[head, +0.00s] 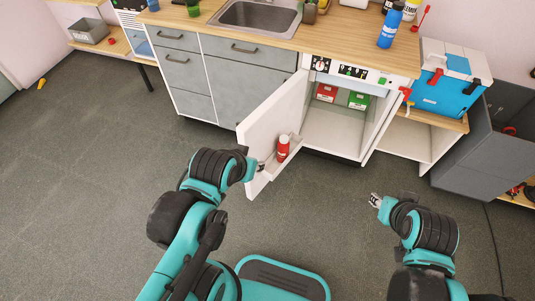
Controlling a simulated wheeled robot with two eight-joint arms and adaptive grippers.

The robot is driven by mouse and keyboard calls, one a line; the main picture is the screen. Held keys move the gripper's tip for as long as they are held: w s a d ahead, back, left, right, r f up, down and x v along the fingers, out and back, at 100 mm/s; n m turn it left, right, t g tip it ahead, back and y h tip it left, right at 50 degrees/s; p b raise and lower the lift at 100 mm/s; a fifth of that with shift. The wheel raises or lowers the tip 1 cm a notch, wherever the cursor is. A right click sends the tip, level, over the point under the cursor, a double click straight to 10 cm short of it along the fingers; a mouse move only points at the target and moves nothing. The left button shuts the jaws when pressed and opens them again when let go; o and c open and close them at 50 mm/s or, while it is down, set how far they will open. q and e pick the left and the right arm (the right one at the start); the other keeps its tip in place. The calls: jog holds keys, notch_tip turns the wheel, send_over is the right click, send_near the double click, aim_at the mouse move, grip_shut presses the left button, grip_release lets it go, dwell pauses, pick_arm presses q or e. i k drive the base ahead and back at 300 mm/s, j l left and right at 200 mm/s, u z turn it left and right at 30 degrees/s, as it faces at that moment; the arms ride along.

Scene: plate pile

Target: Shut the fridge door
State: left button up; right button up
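The white fridge door (266,124) stands wide open, swung out to the left from the fridge (384,122). Its inner side shows, with a shelf holding a red bottle (282,148). My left gripper (262,166) is at the door's free edge, low down, overlapping it in the picture. I cannot tell whether it touches the door, and its fingers are too small to read. My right gripper (374,200) is over the floor, in front and to the right of the open fridge, apart from the door. Its finger opening is unclear.
A red box (326,92) and a green box (359,100) sit inside the fridge. Above is a counter (345,38) with a sink (255,17) and a blue bottle (389,27). Grey drawers (187,70) stand left of the door. The floor before the fridge is clear.

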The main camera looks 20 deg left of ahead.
aim_at(280, 115)
jog(key=j+z, duration=0.1)
jog(key=z, duration=0.4)
jog(key=j+z, duration=0.1)
jog(key=z, duration=0.4)
jog(key=j+z, duration=0.1)
jog(key=z, duration=0.4)
jog(key=k+j, duration=0.1)
jog(key=j, duration=0.35)
jog(key=k+j, duration=0.1)
jog(key=j, duration=0.35)
jog(key=k+j, duration=0.1)
jog(key=j, duration=0.35)
jog(key=k+j, duration=0.1)
jog(key=j, duration=0.35)
jog(key=k+j, duration=0.1)
jog(key=j, duration=0.35)
jog(key=k+j, duration=0.1)
jog(key=j, duration=0.35)
jog(key=k+j, duration=0.1)
jog(key=j, duration=0.35)
jog(key=k+j, duration=0.1)
jog(key=j, duration=0.35)
jog(key=k+j+u, duration=0.2)
jog(key=k+j, duration=0.2)
jog(key=k, duration=0.15)
